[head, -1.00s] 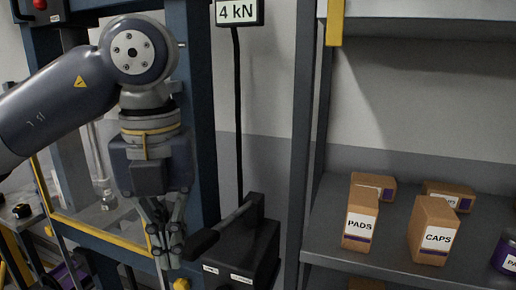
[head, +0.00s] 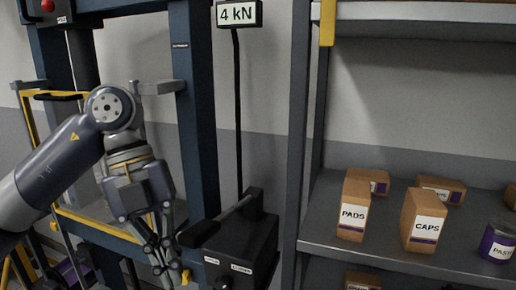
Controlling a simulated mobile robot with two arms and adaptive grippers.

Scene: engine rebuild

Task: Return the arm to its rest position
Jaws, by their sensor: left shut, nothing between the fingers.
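My left arm comes in from the left in the head view, and its gripper (head: 166,262) points down in front of the dark blue press frame (head: 196,120). The gripper's fingers are shut with nothing between them. It hangs just left of a black box with a lever (head: 240,245); I cannot tell whether they touch. My right gripper is out of view.
A yellow-edged guard (head: 95,226) is behind my arm. A "4 kN" display (head: 238,14) hangs above. On the right, a grey shelf (head: 330,236) carries a PADS box (head: 352,212), a CAPS box (head: 424,222) and a purple can (head: 496,244).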

